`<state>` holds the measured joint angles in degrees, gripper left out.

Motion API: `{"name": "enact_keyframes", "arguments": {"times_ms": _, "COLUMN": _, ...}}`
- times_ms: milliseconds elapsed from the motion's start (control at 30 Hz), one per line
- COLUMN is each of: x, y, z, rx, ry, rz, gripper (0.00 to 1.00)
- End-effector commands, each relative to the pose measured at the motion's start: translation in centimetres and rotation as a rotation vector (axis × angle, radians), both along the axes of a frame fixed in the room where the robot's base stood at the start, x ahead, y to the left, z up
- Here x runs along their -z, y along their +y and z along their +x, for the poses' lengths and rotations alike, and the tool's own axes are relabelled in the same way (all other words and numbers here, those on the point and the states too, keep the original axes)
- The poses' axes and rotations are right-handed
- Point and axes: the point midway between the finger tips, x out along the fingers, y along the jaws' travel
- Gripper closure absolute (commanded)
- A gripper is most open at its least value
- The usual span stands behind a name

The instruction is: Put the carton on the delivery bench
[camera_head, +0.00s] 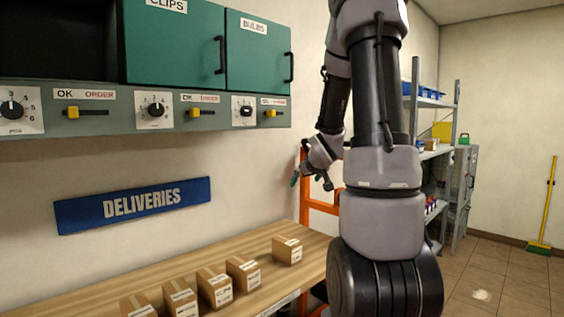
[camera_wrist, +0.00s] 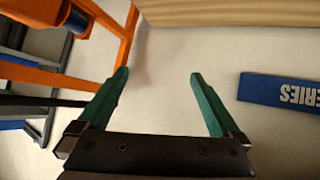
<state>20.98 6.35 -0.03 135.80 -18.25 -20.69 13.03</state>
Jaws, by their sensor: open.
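The delivery bench (camera_head: 262,244) is a wooden top against the wall under the blue DELIVERIES sign (camera_head: 133,204). Several brown cartons stand on it in a row, among them one labelled CLIPS (camera_head: 215,287) and another carton (camera_head: 243,272). One more carton (camera_head: 287,250) stands apart, farther back. My gripper (camera_head: 294,179) is above the bench's far end, partly hidden by my arm. In the wrist view my gripper (camera_wrist: 159,76) has its green fingers spread with nothing between them. The bench's edge (camera_wrist: 230,12) crosses the top of that view.
Above the bench hang green cabinets (camera_head: 175,45) with dials and yellow sliders. An orange frame (camera_head: 320,205) stands just past the bench, and also shows in the wrist view (camera_wrist: 60,80). Metal shelves (camera_head: 412,110) and a yellow broom (camera_head: 548,200) are farther right. Floor is clear there.

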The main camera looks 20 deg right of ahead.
Motion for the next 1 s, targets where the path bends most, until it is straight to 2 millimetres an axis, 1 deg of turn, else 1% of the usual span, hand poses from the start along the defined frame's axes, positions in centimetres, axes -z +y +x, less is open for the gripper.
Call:
{"name": "enact_keyframes", "arguments": {"times_ms": 33, "x": -2.4, "y": 1.4, "z": -1.3, "rx": 0.029, "ry": 0.005, "rz": 0.017, "gripper": 0.00}}
{"name": "enact_keyframes", "arguments": {"times_ms": 100, "x": -4.6, "y": 3.2, "z": -3.5, "rx": 0.073, "ry": 0.030, "rz": 0.056, "gripper": 0.00}}
{"name": "enact_keyframes", "arguments": {"times_ms": 167, "x": -6.2, "y": 4.9, "z": -5.7, "rx": 0.104, "ry": 0.053, "rz": 0.099, "gripper": 0.00}}
{"name": "enact_keyframes", "arguments": {"times_ms": 233, "x": -7.8, "y": 7.0, "z": -8.4, "rx": 0.131, "ry": 0.081, "rz": 0.157, "gripper": 0.00}}
{"name": "enact_keyframes", "arguments": {"times_ms": 367, "x": -10.0, "y": 11.5, "z": -14.1, "rx": 0.152, "ry": 0.144, "rz": 0.287, "gripper": 0.00}}
{"name": "enact_keyframes", "arguments": {"times_ms": 400, "x": -10.5, "y": 12.9, "z": -15.9, "rx": 0.150, "ry": 0.164, "rz": 0.327, "gripper": 0.00}}
{"name": "enact_keyframes", "arguments": {"times_ms": 500, "x": -11.3, "y": 16.0, "z": -20.1, "rx": 0.134, "ry": 0.218, "rz": 0.423, "gripper": 0.00}}
{"name": "enact_keyframes", "arguments": {"times_ms": 600, "x": -11.8, "y": 18.4, "z": -23.3, "rx": 0.111, "ry": 0.262, "rz": 0.497, "gripper": 0.00}}
{"name": "enact_keyframes", "arguments": {"times_ms": 700, "x": -11.9, "y": 19.8, "z": -25.4, "rx": 0.094, "ry": 0.294, "rz": 0.544, "gripper": 0.00}}
{"name": "enact_keyframes", "arguments": {"times_ms": 767, "x": -12.0, "y": 20.3, "z": -26.1, "rx": 0.088, "ry": 0.306, "rz": 0.558, "gripper": 0.00}}
{"name": "enact_keyframes", "arguments": {"times_ms": 833, "x": -12.0, "y": 20.5, "z": -26.4, "rx": 0.085, "ry": 0.313, "rz": 0.566, "gripper": 0.00}}
{"name": "enact_keyframes", "arguments": {"times_ms": 1000, "x": -11.9, "y": 20.5, "z": -26.4, "rx": 0.086, "ry": 0.314, "rz": 0.565, "gripper": 0.00}}
